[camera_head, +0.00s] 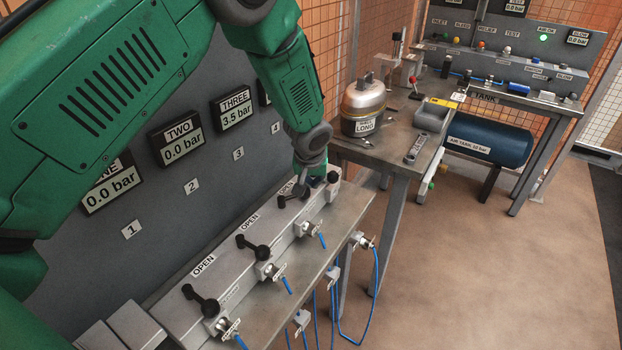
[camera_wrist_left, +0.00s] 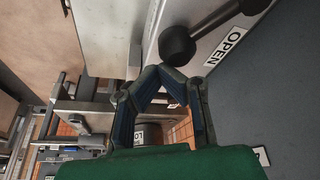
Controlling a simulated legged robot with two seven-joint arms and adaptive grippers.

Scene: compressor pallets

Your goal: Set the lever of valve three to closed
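My left gripper (camera_head: 307,180) is above the valve block, at the lever of valve three (camera_head: 292,195). In the left wrist view its fingers (camera_wrist_left: 158,72) bend inward and their tips meet, with nothing seen between them. A black lever with a round knob (camera_wrist_left: 178,46) lies just past the tips, beside an OPEN label (camera_wrist_left: 226,47); I cannot tell if the tips touch it. My right gripper is not in view.
The grey panel carries gauges; gauge THREE (camera_head: 234,108) reads 3.5 bar. Beyond the block stand a metal vessel (camera_head: 363,106) and a workbench (camera_head: 408,142). Blue hoses (camera_head: 376,290) hang in front. A blue air tank (camera_head: 490,139) stands farther right, with open floor in front.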

